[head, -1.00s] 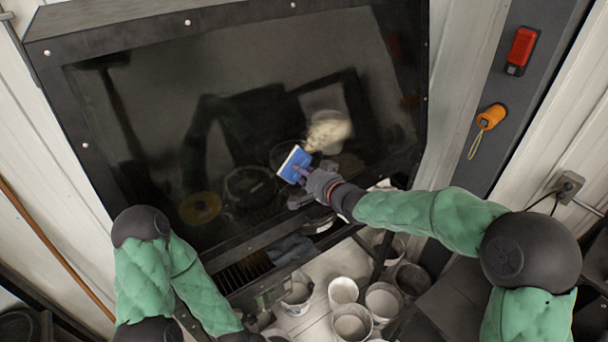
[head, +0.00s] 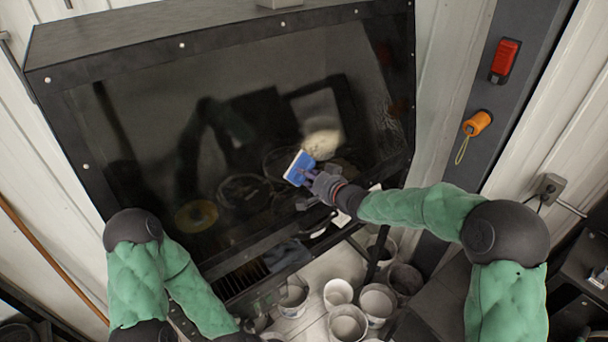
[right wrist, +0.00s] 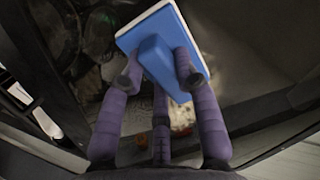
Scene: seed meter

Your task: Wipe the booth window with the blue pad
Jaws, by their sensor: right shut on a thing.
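The booth window (head: 150,130) is a dark, glossy tilted pane in a black riveted frame. My right gripper (head: 317,180) is shut on the blue pad (head: 299,168) in front of the pane's lower middle. In the right wrist view, purple fingers hold the raised block on the back of the pad (right wrist: 160,55), whose pale layer shows along its edge. The pad's wiping face is hidden, and I cannot tell whether it touches the glass. My left gripper is at the bottom edge of the head view, mostly cut off; its fingers cannot be made out.
Several white and grey cups (head: 338,292) stand below the window. A red device (head: 505,60) and an orange one (head: 477,123) with a loop hang on the grey post at right. Reflections and a pale blotch (head: 322,140) show in the pane.

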